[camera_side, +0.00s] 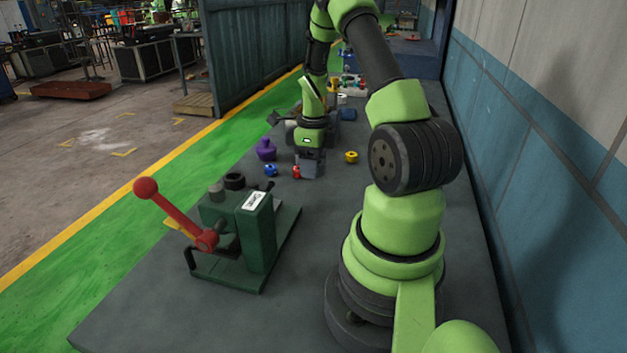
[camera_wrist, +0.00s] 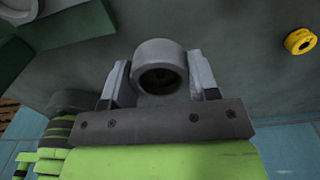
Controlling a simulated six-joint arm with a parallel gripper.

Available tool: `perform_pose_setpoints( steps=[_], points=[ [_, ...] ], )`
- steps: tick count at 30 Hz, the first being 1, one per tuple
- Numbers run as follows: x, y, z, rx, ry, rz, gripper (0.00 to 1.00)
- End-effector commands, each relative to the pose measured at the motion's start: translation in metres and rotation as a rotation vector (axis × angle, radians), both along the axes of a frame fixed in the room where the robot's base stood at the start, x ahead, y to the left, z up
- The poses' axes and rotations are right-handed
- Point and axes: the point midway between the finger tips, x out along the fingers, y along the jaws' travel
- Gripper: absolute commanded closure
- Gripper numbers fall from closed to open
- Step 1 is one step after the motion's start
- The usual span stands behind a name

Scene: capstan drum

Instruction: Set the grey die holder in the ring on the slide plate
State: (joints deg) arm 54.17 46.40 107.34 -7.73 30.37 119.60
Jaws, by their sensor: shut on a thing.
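My gripper (camera_wrist: 159,66) is shut on the grey die holder (camera_wrist: 160,54), a short round piece with a round hole, seen between the two fingers in the wrist view. In the side view my gripper (camera_side: 311,163) is low over the bench, beyond the green press; the holder cannot be made out there. The green press (camera_side: 262,240) stands at the front left with a red lever (camera_side: 175,214). A dark ring (camera_side: 235,181) and a small grey cylinder (camera_side: 217,190) show at its top. I cannot clearly tell the slide plate apart.
A purple piece (camera_side: 266,150), a blue piece (camera_side: 270,170) and a red piece (camera_side: 296,172) stand left of or close to my gripper. A yellow piece (camera_side: 351,157) lies to the right. More small parts are farther back. The bench front is clear.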

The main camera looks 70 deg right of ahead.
Motion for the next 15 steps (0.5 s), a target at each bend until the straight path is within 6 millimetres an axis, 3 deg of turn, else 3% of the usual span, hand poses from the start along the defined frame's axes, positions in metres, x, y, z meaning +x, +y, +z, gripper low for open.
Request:
perform_pose_setpoints(
  steps=[3, 10, 15],
  points=[
    [0.0, -0.001, 0.018, -0.003, -0.002, 0.0, 0.8],
    [0.002, 0.002, 0.029, 0.0, 0.0, 0.027, 0.8],
    [0.015, 0.014, 0.035, -0.002, -0.001, 0.269, 0.8]
  ],
)
